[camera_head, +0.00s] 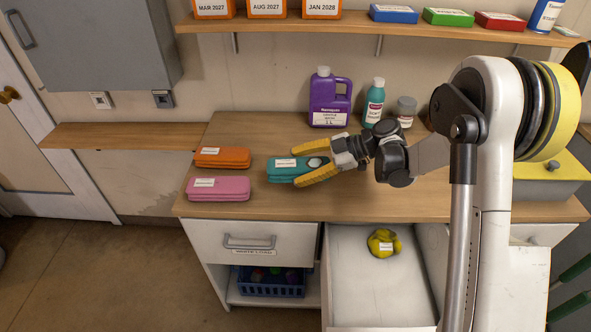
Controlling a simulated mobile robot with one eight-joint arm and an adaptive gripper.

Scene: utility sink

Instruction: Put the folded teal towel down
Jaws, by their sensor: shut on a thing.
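The folded teal towel (284,174) is on or just above the wooden counter (240,135), with a white label on its top. I cannot tell whether it touches the wood. My gripper (317,165) reaches in from the right with its yellow fingers around the right end of the towel, shut on it. The fingers hide part of that end.
A folded orange towel (222,157) and a folded pink towel (218,188) lie to the left. A purple jug (329,100), a teal bottle (374,103) and a grey-lidded jar (405,111) stand behind. Below, an open drawer (375,290) holds a yellow cloth (383,242).

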